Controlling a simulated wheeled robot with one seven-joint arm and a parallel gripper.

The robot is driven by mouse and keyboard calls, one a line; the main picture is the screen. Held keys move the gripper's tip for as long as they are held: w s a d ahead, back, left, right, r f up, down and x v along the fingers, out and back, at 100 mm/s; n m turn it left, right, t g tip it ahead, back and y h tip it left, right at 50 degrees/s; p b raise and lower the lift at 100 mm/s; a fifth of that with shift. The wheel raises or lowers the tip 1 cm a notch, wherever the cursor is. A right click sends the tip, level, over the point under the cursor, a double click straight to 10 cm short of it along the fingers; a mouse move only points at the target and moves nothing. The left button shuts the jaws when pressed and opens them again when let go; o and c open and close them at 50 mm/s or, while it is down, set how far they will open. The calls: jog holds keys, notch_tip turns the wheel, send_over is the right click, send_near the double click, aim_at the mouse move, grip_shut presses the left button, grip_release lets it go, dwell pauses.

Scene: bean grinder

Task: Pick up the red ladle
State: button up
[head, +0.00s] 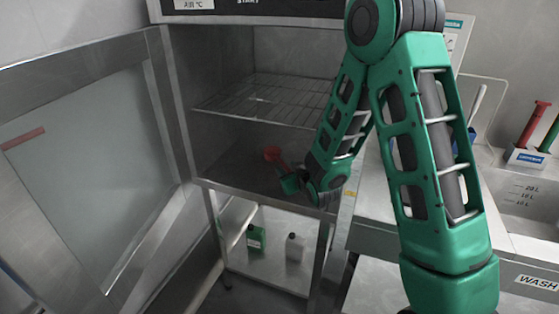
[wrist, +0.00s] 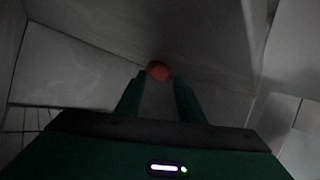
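The red ladle (head: 274,156) shows inside the open steel cabinet, low down near the dark shelf below the wire rack. Its red part runs up and left from my green gripper (head: 289,184). In the wrist view a rounded red part of the ladle (wrist: 158,70) shows at the tips of my two fingers (wrist: 160,78). The fingers are a little apart, with the red part filling the gap at their tips. I cannot tell whether they grip it or only stand around it. The rest of the ladle is not clear.
The cabinet's door (head: 85,180) stands open at the left. A wire rack (head: 265,100) lies above my gripper. A green container (head: 256,237) stands in the lower bay. A counter and sink are at the right, with red and green handles in a holder (head: 525,156).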

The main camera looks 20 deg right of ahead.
aim_at(285, 165)
jog(key=shift+r+x, duration=0.15)
jog(key=shift+x, duration=1.45)
jog(key=shift+r+x, duration=0.1)
jog(key=shift+x, duration=1.45)
jog(key=shift+w+d, duration=0.15)
grip_shut()
